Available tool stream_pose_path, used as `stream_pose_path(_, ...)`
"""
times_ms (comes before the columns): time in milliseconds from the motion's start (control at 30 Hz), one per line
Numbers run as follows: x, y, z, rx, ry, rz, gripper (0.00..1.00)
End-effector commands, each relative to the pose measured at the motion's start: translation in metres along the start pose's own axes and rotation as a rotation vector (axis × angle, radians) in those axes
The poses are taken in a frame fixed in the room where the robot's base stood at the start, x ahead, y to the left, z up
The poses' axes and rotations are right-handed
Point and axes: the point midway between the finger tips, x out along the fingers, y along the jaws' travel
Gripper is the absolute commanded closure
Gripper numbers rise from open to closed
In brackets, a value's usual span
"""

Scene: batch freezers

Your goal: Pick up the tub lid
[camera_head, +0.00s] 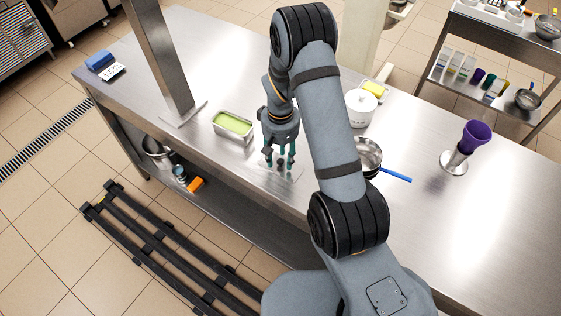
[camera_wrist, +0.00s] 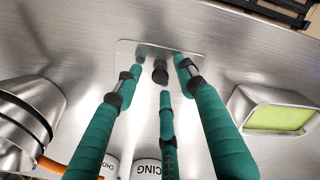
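The tub lid (camera_head: 292,174) is a thin, flat metal rectangle lying on the steel counter near its front edge. In the wrist view the lid (camera_wrist: 128,50) shows a dark round knob (camera_wrist: 160,74) at its middle. My gripper (camera_head: 280,164) has three teal fingers pointing down over the lid. In the wrist view my gripper (camera_wrist: 160,78) is open, with its fingertips spread around the knob; I cannot tell whether any touches it. A metal tub (camera_head: 232,133) with pale green contents stands uncovered left of my gripper; it also shows at right in the wrist view (camera_wrist: 245,107).
A steel post (camera_head: 160,55) rises from the counter left of the tub. A white lidded jar (camera_head: 360,110) and a pan with a blue handle (camera_head: 397,176) stand right of my arm. A purple cup (camera_head: 476,136) sits in a metal holder further right.

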Motion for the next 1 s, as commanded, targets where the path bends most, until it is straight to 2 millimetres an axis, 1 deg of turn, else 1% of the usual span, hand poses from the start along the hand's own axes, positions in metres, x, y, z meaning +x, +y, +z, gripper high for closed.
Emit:
stream_pose_path(100,0.0049,-0.0002,0.0002,0.000,0.000,0.000,0.60)
stream_pose_path(300,0.0053,0.0000,-0.0003,0.000,0.001,0.000,0.61)
stream_pose_path(900,0.0049,0.0002,-0.0003,0.000,0.001,0.000,0.96)
stream_pose_path(1000,0.0049,0.0001,-0.0003,0.000,0.001,0.000,1.00)
